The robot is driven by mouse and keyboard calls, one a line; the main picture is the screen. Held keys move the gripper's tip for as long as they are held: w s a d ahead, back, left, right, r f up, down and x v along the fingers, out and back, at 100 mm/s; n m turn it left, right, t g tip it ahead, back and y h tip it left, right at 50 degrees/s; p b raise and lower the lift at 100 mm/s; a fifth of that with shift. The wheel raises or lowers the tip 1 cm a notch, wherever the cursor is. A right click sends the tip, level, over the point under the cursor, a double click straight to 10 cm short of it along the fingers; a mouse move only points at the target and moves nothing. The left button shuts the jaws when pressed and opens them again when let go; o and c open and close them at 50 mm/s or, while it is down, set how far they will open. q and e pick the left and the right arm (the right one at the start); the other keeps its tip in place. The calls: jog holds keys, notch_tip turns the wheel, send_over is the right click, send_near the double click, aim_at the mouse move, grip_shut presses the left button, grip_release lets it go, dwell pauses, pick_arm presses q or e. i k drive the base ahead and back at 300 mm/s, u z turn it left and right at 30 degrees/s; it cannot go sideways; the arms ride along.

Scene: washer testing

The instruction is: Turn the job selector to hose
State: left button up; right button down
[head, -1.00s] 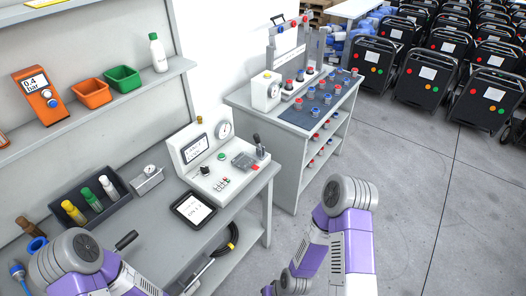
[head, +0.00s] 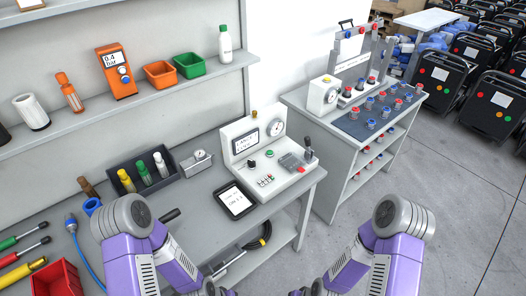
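A white test console (head: 270,168) stands at the back of the grey workbench. Its sloped face carries a small screen (head: 245,142) and a round gauge (head: 272,128). A small black knob (head: 251,163), a green button (head: 268,153) and a row of small connectors (head: 265,181) sit on its lower deck. A black lever (head: 309,147) stands at its right end. Which control is the job selector, and any label for hose, is too small to tell. Both my purple arms rise from the bottom edge, short of the console. Neither gripper shows in the head view.
A tablet (head: 236,200) lies in front of the console. A dark tray (head: 140,178) of bottles and a small gauge block (head: 197,161) are to its left. A second grey bench (head: 345,141) with red and blue parts stands right. Open floor (head: 455,215) lies at right.

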aim_at(251, 163)
jog(key=z, duration=1.55)
jog(key=i, duration=1.15)
jog(key=u, duration=3.2)
